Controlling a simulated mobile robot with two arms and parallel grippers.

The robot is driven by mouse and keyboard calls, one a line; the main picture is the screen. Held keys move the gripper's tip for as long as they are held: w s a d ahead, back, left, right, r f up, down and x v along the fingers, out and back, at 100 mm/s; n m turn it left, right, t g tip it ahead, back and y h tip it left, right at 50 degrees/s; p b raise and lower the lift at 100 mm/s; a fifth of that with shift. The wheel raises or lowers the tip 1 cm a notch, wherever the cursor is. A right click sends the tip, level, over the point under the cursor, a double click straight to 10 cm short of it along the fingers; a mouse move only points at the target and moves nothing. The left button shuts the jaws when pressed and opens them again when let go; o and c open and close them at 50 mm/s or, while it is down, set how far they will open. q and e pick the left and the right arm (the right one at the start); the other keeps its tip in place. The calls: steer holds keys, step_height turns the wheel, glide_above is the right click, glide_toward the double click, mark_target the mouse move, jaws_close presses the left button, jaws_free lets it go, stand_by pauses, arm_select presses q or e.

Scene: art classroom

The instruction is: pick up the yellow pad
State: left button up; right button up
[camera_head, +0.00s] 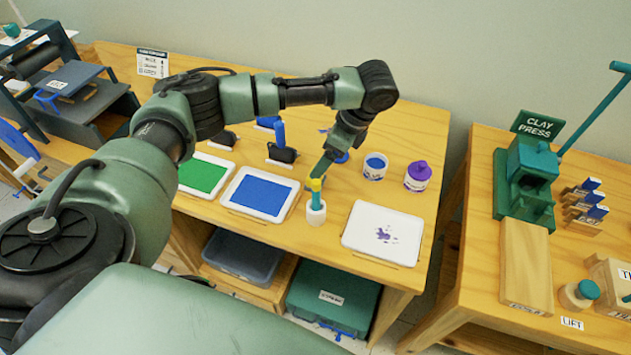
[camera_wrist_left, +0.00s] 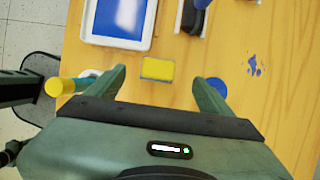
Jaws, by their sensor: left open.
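The yellow pad (camera_wrist_left: 157,69) is a small yellow block on the wooden table in the left wrist view. It lies between the tips of my left gripper (camera_wrist_left: 157,80), with gaps on both sides. The gripper is open and empty. In the head view my left gripper (camera_head: 328,163) reaches down over the middle of the table, and I cannot make out the pad there, apparently hidden behind the gripper.
A yellow-topped teal handle (camera_head: 316,196) stands in a white holder (camera_head: 316,214) close by the gripper. A blue tray (camera_head: 262,195), a green tray (camera_head: 203,176) and a white tray (camera_head: 383,234) lie around. Blue (camera_head: 375,166) and purple (camera_head: 418,176) pots stand to the right.

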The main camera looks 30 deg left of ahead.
arm_select(q)
steer(key=shift+x, duration=0.8)
steer(key=p+x, duration=0.1)
steer(key=x, duration=0.4)
steer(key=shift+s+d+f, duration=0.1)
steer(key=shift+d+f, duration=0.05)
steer(key=shift+f, duration=0.65)
steer(key=c, duration=1.5)
arm_select(e)
steer(key=shift+w+a+r, duration=0.3)
steer(key=shift+w+r, duration=0.2)
steer(key=shift+w, duration=0.1)
arm_select(q)
steer(key=shift+r, duration=0.45)
step_height(320, 180, up, 19)
steer(key=shift+r+p, duration=0.15)
steer(key=shift+p, duration=0.15)
arm_select(e)
steer(key=shift+r, duration=0.1)
